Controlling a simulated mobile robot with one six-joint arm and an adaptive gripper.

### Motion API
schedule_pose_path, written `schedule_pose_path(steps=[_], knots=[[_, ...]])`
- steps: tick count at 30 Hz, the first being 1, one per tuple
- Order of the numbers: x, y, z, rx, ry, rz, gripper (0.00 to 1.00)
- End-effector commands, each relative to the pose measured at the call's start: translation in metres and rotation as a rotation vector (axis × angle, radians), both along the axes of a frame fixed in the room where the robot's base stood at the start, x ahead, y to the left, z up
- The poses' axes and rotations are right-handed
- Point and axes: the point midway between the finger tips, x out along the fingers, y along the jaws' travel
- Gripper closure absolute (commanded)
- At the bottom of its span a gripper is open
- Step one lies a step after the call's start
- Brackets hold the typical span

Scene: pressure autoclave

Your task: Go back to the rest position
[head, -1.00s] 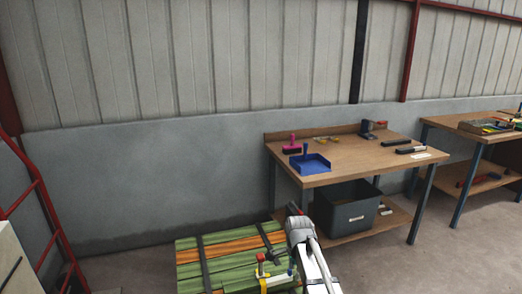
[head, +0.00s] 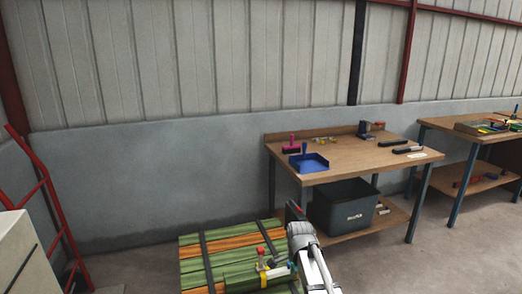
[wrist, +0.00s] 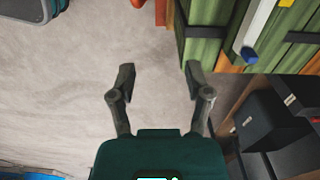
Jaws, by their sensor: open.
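My gripper (wrist: 160,78) is open in the wrist view, with its two dark fingers spread apart and nothing between them. Pale floor shows below and between the fingers. In the head view my arm reaches in from the bottom, just right of a stack of green and orange planks (head: 218,252). The fingers cannot be made out there. The planks also show at the upper right of the wrist view (wrist: 292,62), beside the right finger and apart from it.
A wooden workbench (head: 345,158) stands behind and right of my arm, with a blue dustpan (head: 308,163) on top and a dark bin (head: 345,208) on its lower shelf. A second bench (head: 455,125) is farther right. A red metal frame (head: 48,205) stands left.

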Motion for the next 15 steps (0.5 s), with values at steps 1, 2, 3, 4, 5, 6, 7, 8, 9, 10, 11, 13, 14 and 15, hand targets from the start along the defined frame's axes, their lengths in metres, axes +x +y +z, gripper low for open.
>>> schedule_pose_path(steps=[1,2,3,4,5,6,7,8,9,10,11,13,14,15], knots=[[-0.004,-0.001,-0.003,0.0,0.0,0.016,0.36],[-0.005,-0.002,-0.004,0.0,0.0,0.027,0.36],[-0.007,-0.003,-0.005,0.0,0.0,0.042,0.36],[-0.008,-0.003,-0.006,0.0,0.0,0.053,0.36],[-0.01,-0.004,-0.007,0.0,0.0,0.066,0.36],[-0.012,-0.005,-0.009,0.0,0.0,0.086,0.36],[-0.014,-0.006,-0.011,0.0,0.0,0.102,0.36],[-0.016,-0.007,-0.012,0.0,0.0,0.117,0.36],[-0.019,-0.008,-0.014,0.0,0.0,0.14,0.36],[-0.021,-0.009,-0.016,0.0,0.0,0.16,0.36],[-0.023,-0.01,-0.017,0.0,0.0,0.177,0.36],[-0.029,-0.013,-0.022,0.0,0.0,0.228,0.36],[-0.033,-0.014,-0.024,0.0,0.0,0.252,0.36],[-0.037,-0.016,-0.027,0.001,0.0,0.287,0.36]])
